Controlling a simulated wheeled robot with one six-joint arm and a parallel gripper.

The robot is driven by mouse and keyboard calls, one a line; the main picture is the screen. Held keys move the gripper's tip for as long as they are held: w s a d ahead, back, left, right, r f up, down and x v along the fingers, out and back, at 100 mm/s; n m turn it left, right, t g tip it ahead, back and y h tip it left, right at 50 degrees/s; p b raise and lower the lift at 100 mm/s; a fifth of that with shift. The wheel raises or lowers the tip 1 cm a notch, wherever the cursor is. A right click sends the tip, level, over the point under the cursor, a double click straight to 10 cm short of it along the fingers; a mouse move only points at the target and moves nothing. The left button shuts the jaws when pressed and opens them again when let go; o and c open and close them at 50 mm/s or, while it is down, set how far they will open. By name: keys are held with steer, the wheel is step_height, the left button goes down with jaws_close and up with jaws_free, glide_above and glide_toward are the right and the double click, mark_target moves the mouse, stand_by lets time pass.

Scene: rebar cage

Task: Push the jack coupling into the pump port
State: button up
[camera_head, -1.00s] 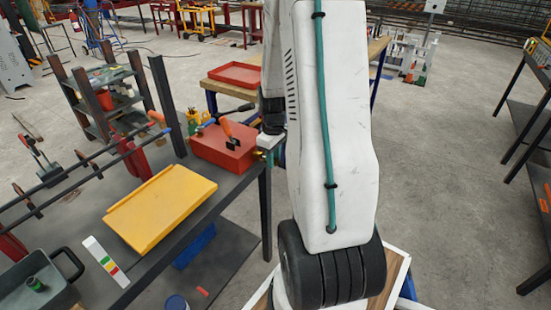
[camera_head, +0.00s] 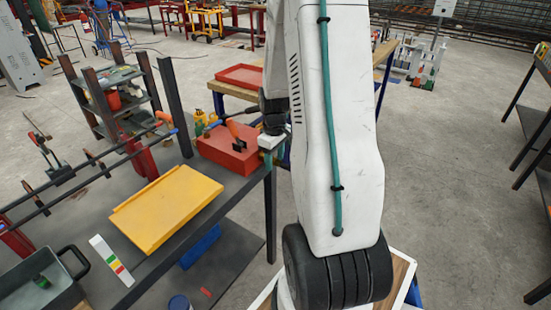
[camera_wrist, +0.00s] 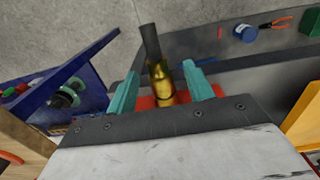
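The red pump (camera_head: 229,153) sits at the right end of the dark workbench, with an orange-handled lever on top. My gripper (camera_head: 267,156) is just to the right of the pump, partly hidden by my arm. In the wrist view my gripper's two teal fingers (camera_wrist: 162,88) stand apart. I cannot make out the port or whether the coupling is seated.
A yellow tray (camera_head: 167,208) lies on the bench left of the pump. A grey bin (camera_head: 42,285) stands at the near left, with a dark shelf rack (camera_head: 118,95) behind. A wooden-topped table with a red tray (camera_head: 240,76) is behind the pump.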

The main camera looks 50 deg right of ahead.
mark_target(275, 158)
step_height(275, 158, up, 8)
steer(key=shift+f, duration=0.1)
stand_by(0.4)
stand_by(0.5)
steer(key=s+a+r, duration=0.5)
steer(key=a, duration=0.5)
steer(key=s+a+r+t, duration=0.1)
steer(key=s+a+r, duration=0.4)
steer(key=a, duration=0.5)
steer(key=s+a+r+m, duration=0.1)
steer(key=s+a+r, duration=0.5)
steer(key=a, duration=0.4)
steer(key=shift+r, duration=0.35)
steer(key=shift+s, duration=0.1)
